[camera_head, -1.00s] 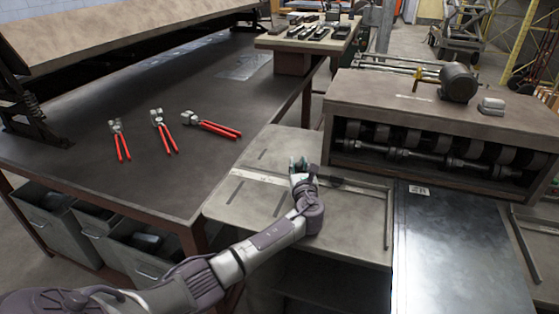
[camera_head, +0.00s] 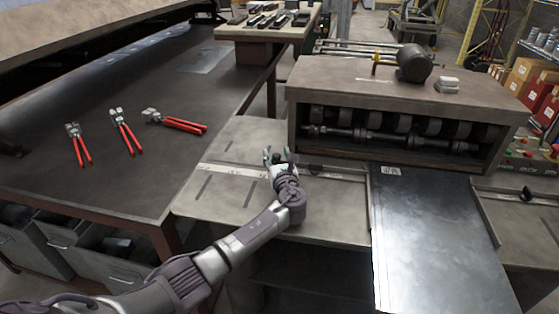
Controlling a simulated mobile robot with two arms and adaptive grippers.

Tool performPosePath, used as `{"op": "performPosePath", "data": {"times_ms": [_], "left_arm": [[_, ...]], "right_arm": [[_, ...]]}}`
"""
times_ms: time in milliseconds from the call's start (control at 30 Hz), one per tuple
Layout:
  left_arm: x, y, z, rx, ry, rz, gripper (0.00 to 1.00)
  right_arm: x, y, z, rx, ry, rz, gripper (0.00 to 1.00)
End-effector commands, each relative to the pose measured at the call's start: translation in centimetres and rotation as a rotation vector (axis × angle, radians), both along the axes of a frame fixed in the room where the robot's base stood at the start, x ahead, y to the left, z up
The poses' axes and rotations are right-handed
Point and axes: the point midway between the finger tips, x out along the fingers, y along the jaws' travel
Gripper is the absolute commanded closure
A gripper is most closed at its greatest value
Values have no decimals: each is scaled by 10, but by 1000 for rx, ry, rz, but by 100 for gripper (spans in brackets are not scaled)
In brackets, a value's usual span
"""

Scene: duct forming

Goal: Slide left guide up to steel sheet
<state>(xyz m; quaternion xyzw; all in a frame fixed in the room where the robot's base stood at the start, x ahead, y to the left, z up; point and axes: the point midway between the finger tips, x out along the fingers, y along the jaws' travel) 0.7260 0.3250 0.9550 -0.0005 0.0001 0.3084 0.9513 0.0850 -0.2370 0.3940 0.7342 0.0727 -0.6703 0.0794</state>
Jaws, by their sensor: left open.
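The steel sheet (camera_head: 435,240) lies flat in front of the roller machine, its far end at the machine's opening. The left guide (camera_head: 368,205) is a thin bar along the sheet's left edge, touching it or very close. A slotted rail with a dark knob (camera_head: 316,168) runs left from it across the side table. My left gripper (camera_head: 279,158) is open and empty over this rail, left of the knob. It hides part of the rail. My right gripper is out of view.
The roller machine (camera_head: 400,90) stands behind the sheet. Red-handled pliers (camera_head: 124,130) and similar tools lie on the dark bench (camera_head: 100,185) at left. The side table (camera_head: 225,195) is clear around my left gripper.

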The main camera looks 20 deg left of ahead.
Motion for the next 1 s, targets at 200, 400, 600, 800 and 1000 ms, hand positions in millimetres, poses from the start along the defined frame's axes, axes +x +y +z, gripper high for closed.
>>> {"op": "performPosePath", "data": {"times_ms": [200,400,600,800,1000], "left_arm": [[-23,-18,-2,-2,1,-3,47],[-59,-44,-1,-3,1,-5,47],[-85,-64,-1,-2,1,-5,47],[-95,-72,-1,-1,1,-4,47],[-96,-72,0,-1,1,-4,47]], "right_arm": [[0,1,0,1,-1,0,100],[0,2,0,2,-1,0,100],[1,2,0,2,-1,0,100],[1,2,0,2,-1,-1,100],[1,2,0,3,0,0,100]]}}
